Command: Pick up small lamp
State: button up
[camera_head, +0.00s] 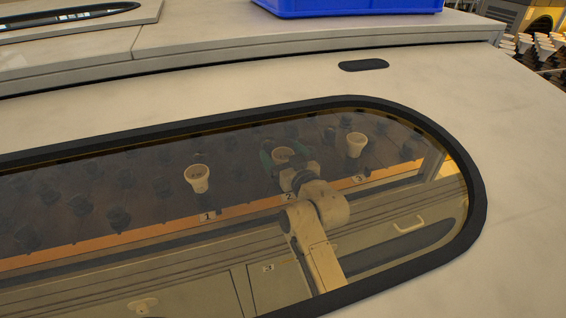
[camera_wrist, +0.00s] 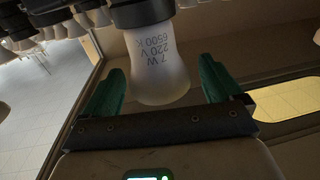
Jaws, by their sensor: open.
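In the wrist view, a frosted white lamp (camera_wrist: 160,72) marked 7 W, 220 V, 6500 K hangs from a dark socket. My gripper (camera_wrist: 160,80) has its green fingers open, one on each side of this lamp, with visible gaps. In the head view, my gripper (camera_head: 281,158) is seen through the dark window, at a white lamp (camera_head: 283,154) above label 2. Its fingers partly hide that lamp. Other white lamps stand above label 1 (camera_head: 197,178) and label 3 (camera_head: 356,145). I cannot tell for certain which lamp is the small one.
Rows of dark sockets (camera_head: 118,218) fill the space behind the window. The dark window frame (camera_head: 478,205) surrounds it. An orange-edged ledge (camera_head: 130,236) runs below the lamps. A blue crate (camera_head: 345,6) sits on top, and many lamps (camera_head: 545,45) stand at the far right.

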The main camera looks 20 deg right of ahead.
jog(key=c, duration=1.1)
jog(key=shift+r, duration=0.1)
